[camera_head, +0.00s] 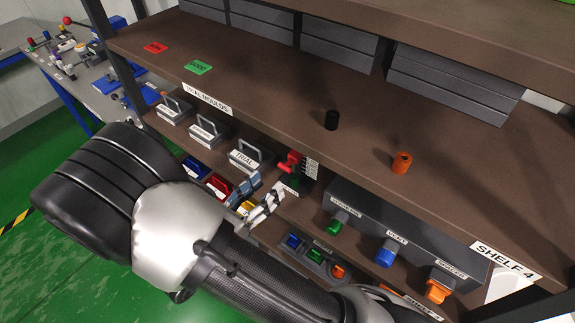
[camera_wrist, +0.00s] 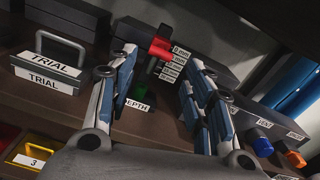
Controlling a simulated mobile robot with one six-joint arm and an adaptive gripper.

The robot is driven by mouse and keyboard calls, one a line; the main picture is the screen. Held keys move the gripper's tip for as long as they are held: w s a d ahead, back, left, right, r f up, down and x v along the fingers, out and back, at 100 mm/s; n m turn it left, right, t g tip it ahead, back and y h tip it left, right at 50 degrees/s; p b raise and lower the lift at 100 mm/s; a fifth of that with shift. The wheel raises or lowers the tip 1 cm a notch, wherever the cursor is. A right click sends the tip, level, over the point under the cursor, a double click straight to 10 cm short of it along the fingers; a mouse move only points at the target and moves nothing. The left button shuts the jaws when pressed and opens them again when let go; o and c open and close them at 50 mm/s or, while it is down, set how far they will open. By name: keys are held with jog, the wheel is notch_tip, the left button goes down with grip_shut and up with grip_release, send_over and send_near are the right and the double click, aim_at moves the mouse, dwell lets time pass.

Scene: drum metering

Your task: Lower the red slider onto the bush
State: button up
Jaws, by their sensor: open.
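The red slider (camera_head: 291,163) sits high on an upright post beside a scale plate (camera_head: 311,168) with millimetre labels. In the wrist view the red slider (camera_wrist: 160,47) lies beyond my fingertips, between them. My gripper (camera_head: 262,195) is open and empty, just in front of and below the slider in the head view. In the wrist view its two blue-padded fingers (camera_wrist: 158,75) stand wide apart. A green part (camera_wrist: 136,104) shows low on the post, near the label DEPTH. I cannot tell which part is the bush.
Grey TRIAL moulds (camera_head: 209,129) stand left of the slider. Coloured bins (camera_head: 219,184) sit below them. A grey box with green, blue and orange knobs (camera_head: 390,252) stands to the right.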

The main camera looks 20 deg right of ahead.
aim_at(288, 163)
jog(key=b+x, duration=0.1)
jog(key=x, duration=0.8)
jog(key=shift+w+d, duration=0.15)
jog(key=shift+d, duration=0.05)
jog(key=shift+c, duration=0.2)
